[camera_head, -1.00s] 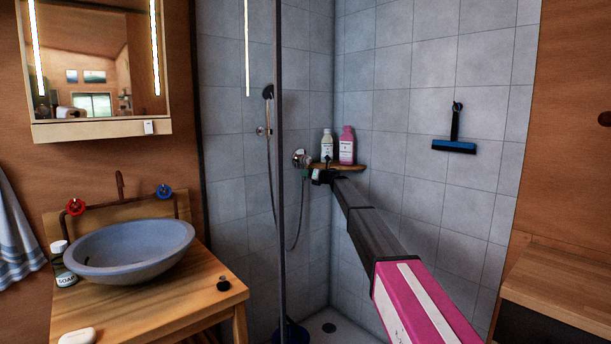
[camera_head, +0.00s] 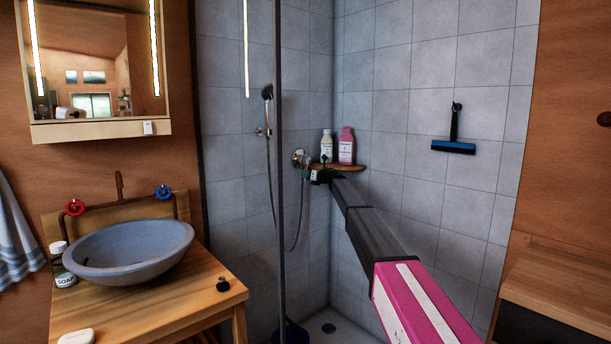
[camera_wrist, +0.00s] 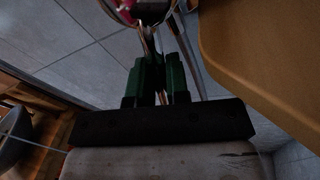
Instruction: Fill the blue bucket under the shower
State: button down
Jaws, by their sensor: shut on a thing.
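The blue bucket (camera_head: 291,332) stands low at the bottom edge of the head view, mostly cut off and partly behind the dark shower frame post. I cannot see inside it. The round chrome shower valve (camera_head: 300,158) is on the left tiled wall. The hand shower (camera_head: 267,92) hangs above it to the left, with its hose looping down. My gripper (camera_head: 308,175) is at the valve. In the wrist view its green fingers (camera_wrist: 155,78) are shut on a thin part of the shiny valve (camera_wrist: 126,8). No water is visible.
A wooden corner shelf (camera_head: 350,167) with a white bottle (camera_head: 327,149) and a pink bottle (camera_head: 347,147) is just right of my gripper; its underside looms in the wrist view (camera_wrist: 265,60). A squeegee (camera_head: 454,146) hangs on the right wall. The washbasin (camera_head: 130,262) is at left.

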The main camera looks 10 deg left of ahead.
jog(key=c, duration=1.1)
grip_release()
jog(key=shift+s, duration=0.1)
jog(key=v, duration=1)
jog(key=shift+s+d+r, duration=0.2)
jog(key=shift+d+r, duration=0.05)
jog(key=shift+d, duration=0.15)
